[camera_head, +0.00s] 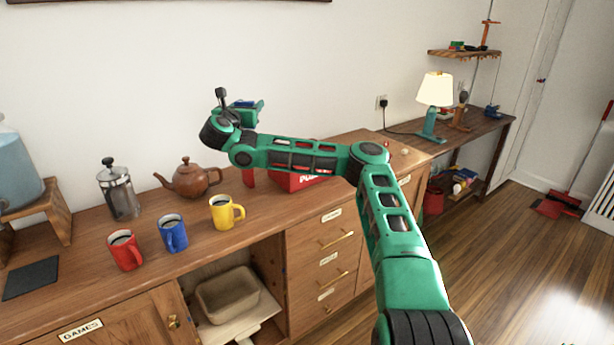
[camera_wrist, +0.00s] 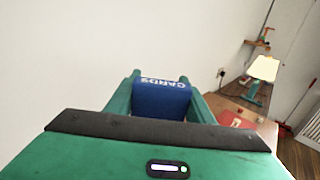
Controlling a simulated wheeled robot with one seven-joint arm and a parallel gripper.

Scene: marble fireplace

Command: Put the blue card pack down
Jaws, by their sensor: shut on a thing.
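The blue card pack (camera_wrist: 161,102) is upside down in the wrist view, with white lettering along its far edge. My gripper (camera_wrist: 160,82) is shut on it, with a green finger on each side. In the head view my gripper (camera_head: 247,106) is raised well above the wooden sideboard, in front of the white wall. Only a thin blue strip of the pack (camera_head: 243,103) shows there; the rest is hidden by the gripper.
A red box (camera_head: 292,183) stands on the sideboard (camera_head: 268,213), partly behind my arm. A teapot (camera_head: 192,179), a French press (camera_head: 120,190) and red (camera_head: 124,250), blue (camera_head: 173,233) and yellow (camera_head: 225,212) mugs stand left. A lamp (camera_head: 434,98) stands right.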

